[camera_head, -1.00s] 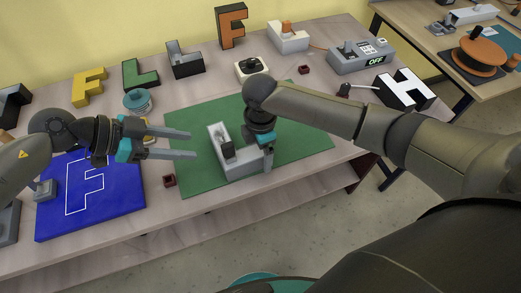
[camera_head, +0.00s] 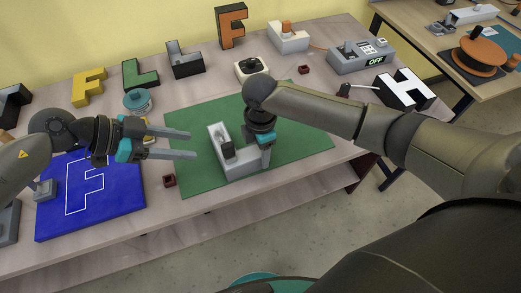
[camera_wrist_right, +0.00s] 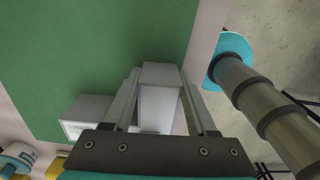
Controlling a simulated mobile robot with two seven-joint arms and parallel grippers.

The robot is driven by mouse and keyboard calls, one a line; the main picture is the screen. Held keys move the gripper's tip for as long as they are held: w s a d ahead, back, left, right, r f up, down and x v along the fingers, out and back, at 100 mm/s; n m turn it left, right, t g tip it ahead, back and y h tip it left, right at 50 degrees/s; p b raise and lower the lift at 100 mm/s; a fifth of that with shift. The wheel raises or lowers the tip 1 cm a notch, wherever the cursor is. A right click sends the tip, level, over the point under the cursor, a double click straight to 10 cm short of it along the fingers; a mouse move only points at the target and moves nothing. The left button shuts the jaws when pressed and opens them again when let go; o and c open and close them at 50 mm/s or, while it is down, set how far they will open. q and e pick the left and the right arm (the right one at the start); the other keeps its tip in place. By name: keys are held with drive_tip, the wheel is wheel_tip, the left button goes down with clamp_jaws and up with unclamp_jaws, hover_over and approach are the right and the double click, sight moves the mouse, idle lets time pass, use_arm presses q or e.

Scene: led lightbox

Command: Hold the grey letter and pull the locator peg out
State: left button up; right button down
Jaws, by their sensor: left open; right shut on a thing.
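The grey letter (camera_head: 244,168), an L-shaped block, stands on the green mat (camera_head: 300,147) in the head view. A dark peg (camera_head: 228,149) shows on it near its corner. My right gripper (camera_head: 265,157) comes from above and is shut on the letter's right arm. In the right wrist view, the grey letter (camera_wrist_right: 161,78) sits between the two fingers, and its other arm shows at the left. My left gripper (camera_head: 193,145) is open and empty, its fingers pointing right, just left of the letter and apart from it.
A blue board with a white F outline (camera_head: 120,190) lies at the left. A small dark red block (camera_head: 169,181) is near the front edge. Several letters, a white box with a black top (camera_head: 250,67) and a control box (camera_head: 360,57) stand along the back.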

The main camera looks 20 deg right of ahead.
drive_tip(key=shift+c, duration=0.6)
unclamp_jaws()
wheel_tip(320, 180, up, 12)
idle(0.3)
